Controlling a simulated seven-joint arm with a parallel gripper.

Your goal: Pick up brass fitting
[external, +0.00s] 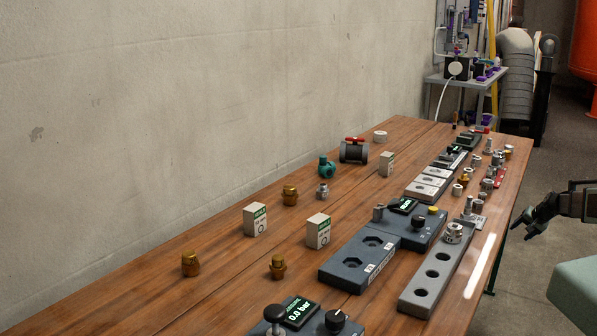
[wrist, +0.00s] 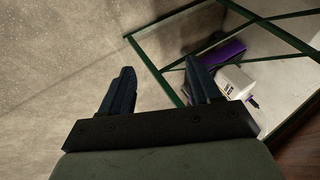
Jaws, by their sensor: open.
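Several brass fittings stand on the wooden table in the external view. One brass fitting (external: 190,264) is at the left, a smaller one (external: 278,267) is nearer the middle, and another (external: 290,195) is farther back. Small brass pieces also stand among the fittings at the right edge. My gripper (external: 522,222) is off the table's right side, apart from all the fittings. In the wrist view my gripper (wrist: 160,75) is open, with nothing between its fingers. No brass fitting shows in the wrist view.
Two white boxes (external: 255,220) (external: 318,231), a grey block with holes (external: 432,280) and dark fixtures (external: 362,254) stand on the table (external: 150,300). A red-handled valve (external: 354,151) is farther back. Under the table, a green frame (wrist: 150,65) and a white container (wrist: 236,82) show.

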